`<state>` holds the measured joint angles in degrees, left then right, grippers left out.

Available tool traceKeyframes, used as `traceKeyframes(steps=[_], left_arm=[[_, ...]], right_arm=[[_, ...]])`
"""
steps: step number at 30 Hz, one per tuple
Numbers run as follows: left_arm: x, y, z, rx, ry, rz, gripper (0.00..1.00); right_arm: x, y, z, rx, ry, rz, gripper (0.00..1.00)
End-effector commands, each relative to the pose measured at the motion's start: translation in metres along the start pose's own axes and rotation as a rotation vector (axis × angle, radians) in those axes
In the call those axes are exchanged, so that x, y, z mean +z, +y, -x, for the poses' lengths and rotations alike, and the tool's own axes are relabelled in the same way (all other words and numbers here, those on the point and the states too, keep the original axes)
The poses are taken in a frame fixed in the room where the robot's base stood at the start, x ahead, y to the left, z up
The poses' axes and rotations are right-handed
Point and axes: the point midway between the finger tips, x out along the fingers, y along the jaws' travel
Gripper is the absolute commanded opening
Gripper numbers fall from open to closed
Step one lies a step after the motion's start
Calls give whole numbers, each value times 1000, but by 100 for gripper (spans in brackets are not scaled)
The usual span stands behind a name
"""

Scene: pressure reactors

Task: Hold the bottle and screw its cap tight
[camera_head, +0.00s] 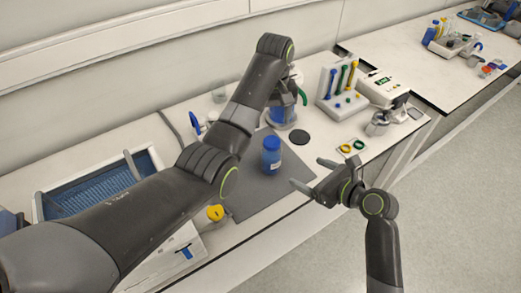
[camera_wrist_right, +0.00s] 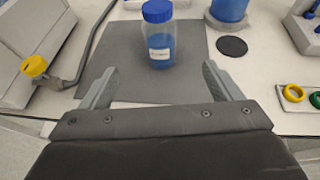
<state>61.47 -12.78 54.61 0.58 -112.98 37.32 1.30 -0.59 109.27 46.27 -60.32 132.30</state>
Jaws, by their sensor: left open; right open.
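A blue-capped bottle (camera_head: 271,157) with blue contents stands upright on the grey mat (camera_head: 262,190). In the right wrist view the bottle (camera_wrist_right: 159,45) is ahead of my right gripper, with its blue cap (camera_wrist_right: 157,10) on top and a white label. I cannot tell how tight the cap sits. My right gripper (camera_head: 308,174) is open and empty to the right of the bottle; its fingers (camera_wrist_right: 161,84) point toward the bottle without touching it. My left arm reaches over the mat, and its gripper (camera_head: 292,94) is behind the bottle, near a larger blue vessel, with its fingers partly hidden.
The larger blue vessel (camera_head: 281,114) stands behind the bottle, beside a black disc (camera_head: 299,137). A white rack with coloured tools (camera_head: 341,92) and yellow and green rings (camera_head: 346,148) are to the right. A yellow-knobbed device (camera_head: 215,212) is at the front left.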

Motion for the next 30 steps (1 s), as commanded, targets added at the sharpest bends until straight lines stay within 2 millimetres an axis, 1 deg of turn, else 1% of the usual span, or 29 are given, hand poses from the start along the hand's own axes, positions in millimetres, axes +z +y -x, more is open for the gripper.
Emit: traceKeyframes(steps=[10, 14, 17, 30], left_arm=[[0, 0, 0, 0, 0, 0, 63], [0, 0, 0, 0, 0, 0, 63], [0, 0, 0, 0, 0, 0, 63], [0, 0, 0, 0, 0, 0, 63]], right_arm=[[0, 0, 0, 0, 0, 0, 85], [0, 0, -7, 1, 0, -2, 85], [0, 0, -19, 1, 0, -2, 85], [0, 0, -96, 2, 1, -1, 85]])
